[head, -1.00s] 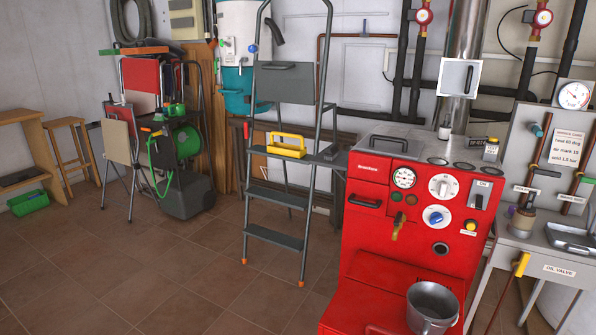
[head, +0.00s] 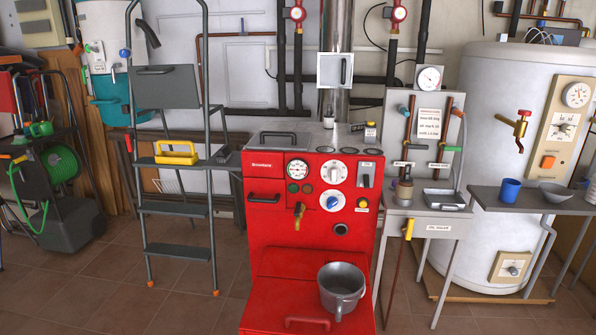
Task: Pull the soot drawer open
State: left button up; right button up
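The red boiler (head: 290,235) stands in the middle of the head view, front facing me. A black bar handle (head: 264,198) sits on a panel at the upper left of its front. A red handle (head: 307,322) is low on the protruding red base, near the bottom edge of the picture. No label reading soot drawer is legible, so I cannot tell which handle belongs to it. Neither front shows a visible open gap. A grey metal pot (head: 342,286) stands on the red base above and right of the red handle. Neither gripper is in view.
A grey stepladder (head: 178,207) with a yellow toolbox (head: 176,153) stands left of the boiler. A grey bench with an oil valve (head: 407,229) is close on the right, beside a white tank (head: 500,105). Tiled floor (head: 180,312) is clear at front left.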

aim_at(269, 195)
jog(key=u, duration=0.15)
jog(key=i, duration=0.2)
jog(key=u, duration=1.1)
jog(key=i, duration=1.05)
jog(key=u, duration=0.25)
jog(key=i, duration=1.15)
jog(key=z, duration=1.15)
jog(key=i, duration=0.45)
jog(key=z, duration=0.45)
